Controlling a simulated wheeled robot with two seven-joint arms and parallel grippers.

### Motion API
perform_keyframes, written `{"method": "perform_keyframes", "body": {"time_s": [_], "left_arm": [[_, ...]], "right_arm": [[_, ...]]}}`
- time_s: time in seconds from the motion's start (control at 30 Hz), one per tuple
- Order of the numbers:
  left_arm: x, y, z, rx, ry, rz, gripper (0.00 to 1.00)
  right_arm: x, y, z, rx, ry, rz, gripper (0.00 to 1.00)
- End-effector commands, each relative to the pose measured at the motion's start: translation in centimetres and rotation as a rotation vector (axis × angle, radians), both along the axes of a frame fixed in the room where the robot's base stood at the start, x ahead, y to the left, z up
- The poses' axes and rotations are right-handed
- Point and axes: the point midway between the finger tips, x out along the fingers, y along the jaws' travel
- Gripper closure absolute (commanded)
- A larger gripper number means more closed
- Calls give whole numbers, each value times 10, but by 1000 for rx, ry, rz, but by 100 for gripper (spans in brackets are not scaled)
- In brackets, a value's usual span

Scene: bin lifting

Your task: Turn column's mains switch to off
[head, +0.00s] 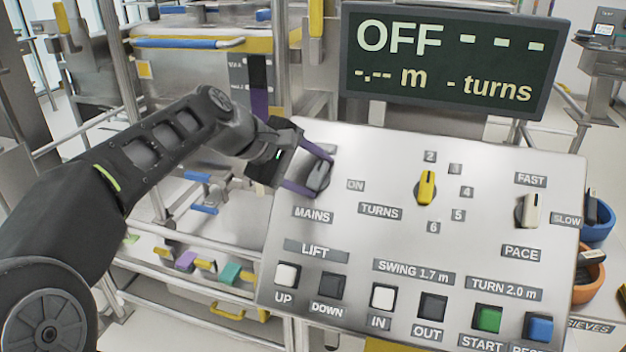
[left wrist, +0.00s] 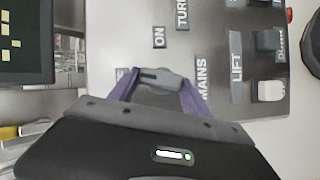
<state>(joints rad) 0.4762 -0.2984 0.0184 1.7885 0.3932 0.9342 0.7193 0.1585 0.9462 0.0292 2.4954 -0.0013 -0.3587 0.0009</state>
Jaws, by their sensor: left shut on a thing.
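The mains switch (head: 319,177) is a grey knob at the upper left of the slanted metal control panel (head: 390,160), above the MAINS label. My left gripper (head: 304,178) has its purple fingers shut on it. In the left wrist view the knob (left wrist: 160,78) sits between both fingertips of my left gripper (left wrist: 158,88). The ON label (head: 356,185) shows to the right of the knob; another label above it is partly hidden by the gripper. The display (head: 450,60) reads OFF, with dashes beside it and for metres and turns. My right gripper is not in view.
On the panel are a yellow turns knob (head: 427,187), a white pace knob (head: 528,211) and a lower row of push buttons, including green (head: 488,318) and blue (head: 538,327). Blue (head: 597,220) and orange (head: 588,275) bowls stand at right. Metal rails and racks lie behind my left arm.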

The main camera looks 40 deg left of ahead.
Motion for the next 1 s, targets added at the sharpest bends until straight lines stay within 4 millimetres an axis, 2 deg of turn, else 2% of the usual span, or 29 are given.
{"method": "perform_keyframes", "body": {"time_s": [0.03,0.3,0.93,0.97,1.0], "left_arm": [[-1,1,-3,-27,-12,26,84],[-2,1,-3,-145,-53,131,84],[-2,1,-1,-193,-69,174,84],[-2,1,-1,-193,-69,174,42],[-2,1,-1,-192,-68,173,39]], "right_arm": [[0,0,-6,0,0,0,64],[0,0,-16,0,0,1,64],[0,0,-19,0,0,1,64],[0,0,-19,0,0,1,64],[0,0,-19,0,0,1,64]]}}
